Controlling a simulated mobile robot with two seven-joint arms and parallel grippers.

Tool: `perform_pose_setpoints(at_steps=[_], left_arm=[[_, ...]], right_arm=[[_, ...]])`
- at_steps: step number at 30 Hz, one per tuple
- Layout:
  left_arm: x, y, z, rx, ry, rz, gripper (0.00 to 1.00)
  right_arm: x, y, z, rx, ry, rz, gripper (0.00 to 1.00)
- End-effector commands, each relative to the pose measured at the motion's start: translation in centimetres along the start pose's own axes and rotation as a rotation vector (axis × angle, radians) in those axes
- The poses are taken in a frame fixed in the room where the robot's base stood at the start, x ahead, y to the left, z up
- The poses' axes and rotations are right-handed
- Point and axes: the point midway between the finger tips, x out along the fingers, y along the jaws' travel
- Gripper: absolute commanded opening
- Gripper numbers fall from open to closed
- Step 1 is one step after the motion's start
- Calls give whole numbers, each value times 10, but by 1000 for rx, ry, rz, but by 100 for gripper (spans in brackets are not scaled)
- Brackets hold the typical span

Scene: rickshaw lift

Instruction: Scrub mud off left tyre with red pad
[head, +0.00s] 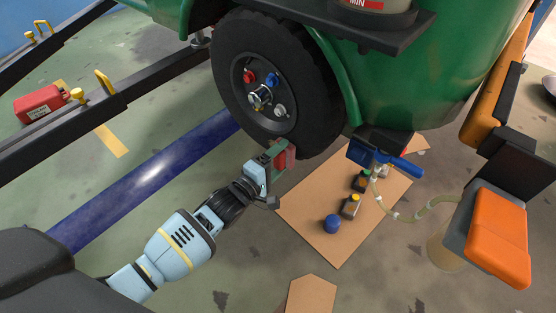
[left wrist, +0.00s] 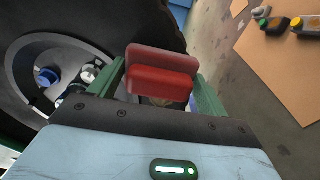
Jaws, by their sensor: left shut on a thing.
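The black tyre (head: 318,112) is on the green vehicle, around a grey hub with red and blue caps. In the left wrist view the tyre (left wrist: 110,18) fills the upper left. My left gripper (head: 278,157) is at the tyre's lower edge, shut on the red pad (head: 290,157). In the left wrist view the red pad (left wrist: 160,80) sits between its green fingers, close to the dark rubber; I cannot tell if it touches. No mud can be clearly made out on the tyre. My right gripper is not in view.
Cardboard (head: 325,240) lies on the floor below, with small bottles and a blue cap (head: 332,224). A blue clamp (head: 385,158) with a clear hose hangs right of the tyre. Dark frame rails cross the upper left.

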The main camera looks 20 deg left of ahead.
Motion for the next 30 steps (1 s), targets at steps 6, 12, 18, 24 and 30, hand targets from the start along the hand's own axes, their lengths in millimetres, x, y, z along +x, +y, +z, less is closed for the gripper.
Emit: perform_pose_setpoints(at_steps=[6, 12, 18, 24, 30], left_arm=[[2, 0, -1, 1, 0, 1, 58], [1, -4, -10, 3, 0, -1, 58], [0, -9, -25, 3, 1, -1, 58], [0, -12, -35, 1, 0, 0, 58], [0, -11, -36, 1, 0, 0, 58]], right_arm=[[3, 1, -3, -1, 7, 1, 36], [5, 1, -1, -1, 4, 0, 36], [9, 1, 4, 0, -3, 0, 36], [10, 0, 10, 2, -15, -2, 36], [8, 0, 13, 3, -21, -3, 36]])
